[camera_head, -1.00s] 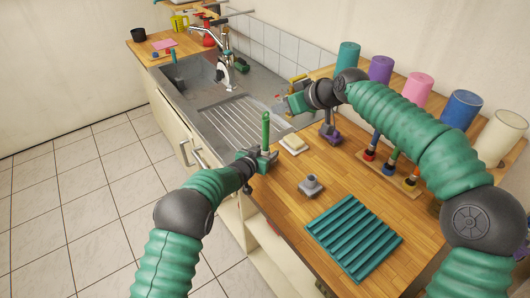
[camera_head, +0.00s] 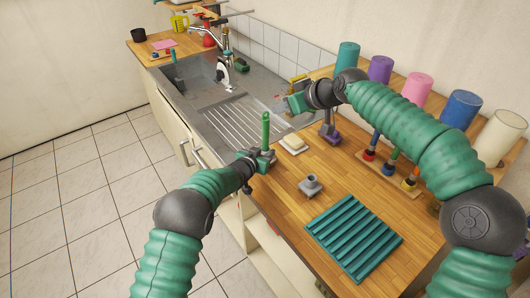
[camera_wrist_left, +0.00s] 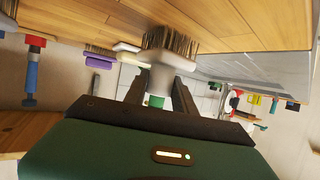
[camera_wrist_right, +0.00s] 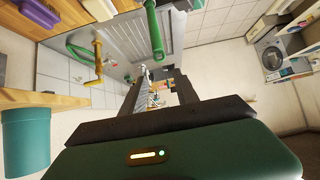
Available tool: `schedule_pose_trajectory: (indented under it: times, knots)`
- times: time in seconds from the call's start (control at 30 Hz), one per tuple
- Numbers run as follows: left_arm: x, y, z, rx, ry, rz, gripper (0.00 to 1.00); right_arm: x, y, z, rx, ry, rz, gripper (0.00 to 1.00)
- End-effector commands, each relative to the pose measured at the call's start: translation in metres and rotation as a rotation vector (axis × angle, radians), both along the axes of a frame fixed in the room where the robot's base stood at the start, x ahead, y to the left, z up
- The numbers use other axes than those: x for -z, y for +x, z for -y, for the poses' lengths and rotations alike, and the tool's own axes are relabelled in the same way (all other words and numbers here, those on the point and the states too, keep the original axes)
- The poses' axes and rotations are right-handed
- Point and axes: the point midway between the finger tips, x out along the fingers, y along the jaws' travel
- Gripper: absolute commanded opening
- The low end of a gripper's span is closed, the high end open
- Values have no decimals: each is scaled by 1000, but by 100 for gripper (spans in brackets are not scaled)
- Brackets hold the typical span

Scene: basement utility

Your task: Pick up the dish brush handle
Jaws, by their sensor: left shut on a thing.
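The green dish brush handle (camera_head: 266,131) stands upright near the front edge of the counter. My left gripper (camera_head: 265,158) is shut on its low end. In the left wrist view, which is upside down, the green handle (camera_wrist_left: 155,101) shows between the fingers, with a grey brush head (camera_wrist_left: 163,78) and dark bristles directly beyond it. The bristles are close to the counter; I cannot tell whether they touch. My right gripper (camera_head: 286,104) is empty and open above the back of the counter by the sink. The handle also shows in the right wrist view (camera_wrist_right: 155,32).
A grey brush head (camera_head: 311,185) and a ridged teal mat (camera_head: 354,238) lie to the right. A pale sponge (camera_head: 293,143) and a purple brush head (camera_head: 332,138) are behind. Several coloured cylinders, including a blue one (camera_head: 461,110), line the wall. The sink (camera_head: 185,85) is at the left.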

Motion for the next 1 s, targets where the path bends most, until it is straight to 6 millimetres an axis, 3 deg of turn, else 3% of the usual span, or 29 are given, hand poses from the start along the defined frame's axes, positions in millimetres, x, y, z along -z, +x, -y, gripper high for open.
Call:
schedule_pose_trajectory:
  times: [0.47,0.6,0.67,0.77,0.9,1.0]
  knots:
    - [1,0,0,-1,1,-2,0,0,0,0,0,0,0,36]
    - [1,0,0,-1,1,-2,0,6,4,0,-12,-32,26,52]
    - [1,0,0,-1,1,-2,0,18,11,2,-38,-98,80,53]
    - [1,0,0,0,1,-2,0,48,32,8,-132,-321,256,53]
    - [1,0,0,0,1,-2,0,92,56,20,-367,-815,609,53]
    - [1,0,0,0,1,-2,0,108,58,25,-563,-1195,868,53]
